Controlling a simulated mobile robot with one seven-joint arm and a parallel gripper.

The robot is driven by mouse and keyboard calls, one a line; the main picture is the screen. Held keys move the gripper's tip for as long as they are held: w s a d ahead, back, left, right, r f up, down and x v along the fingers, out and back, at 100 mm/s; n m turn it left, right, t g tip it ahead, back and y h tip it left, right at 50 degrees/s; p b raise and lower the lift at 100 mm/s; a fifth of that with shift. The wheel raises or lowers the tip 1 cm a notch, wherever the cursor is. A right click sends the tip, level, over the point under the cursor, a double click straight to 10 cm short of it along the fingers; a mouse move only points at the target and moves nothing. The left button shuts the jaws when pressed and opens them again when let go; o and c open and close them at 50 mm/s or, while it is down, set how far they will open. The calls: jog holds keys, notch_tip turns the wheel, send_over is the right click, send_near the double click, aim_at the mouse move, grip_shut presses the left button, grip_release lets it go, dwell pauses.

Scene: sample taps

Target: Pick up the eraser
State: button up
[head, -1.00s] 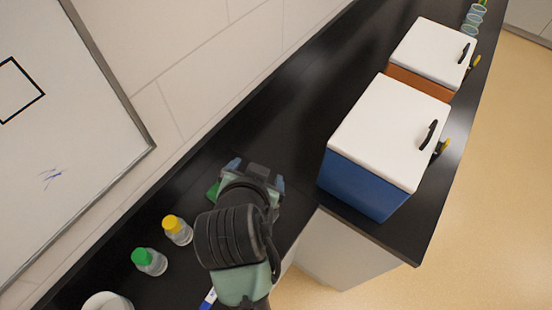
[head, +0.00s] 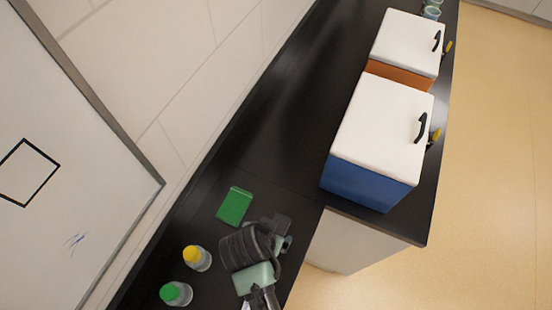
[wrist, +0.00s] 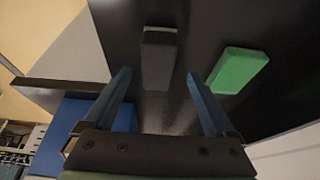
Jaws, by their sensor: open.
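A dark grey block (wrist: 158,58), which looks like the eraser, lies on the black counter in the wrist view. It shows between and beyond the two blue fingers of my open gripper (wrist: 158,78). I cannot tell how far above it the fingers are. In the head view the dark block (head: 275,222) shows just past my gripper (head: 270,234), whose wrist hides part of the fingers. A green block (head: 235,205) lies apart to the left; it also shows to the right of the fingers in the wrist view (wrist: 238,70).
Bottles with a yellow cap (head: 197,258) and a green cap (head: 176,293) stand left of my arm. A blue box with a white lid (head: 381,130) stands to the right, an orange one (head: 405,50) behind it. The counter between the wall and boxes is clear.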

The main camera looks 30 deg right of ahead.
aim_at(284, 222)
jog(key=x, duration=0.3)
jog(key=shift+d+p, duration=0.25)
jog(key=shift+p, duration=0.15)
jog(key=shift+w+d+f, duration=0.1)
jog(key=shift+f, duration=0.5)
grip_shut()
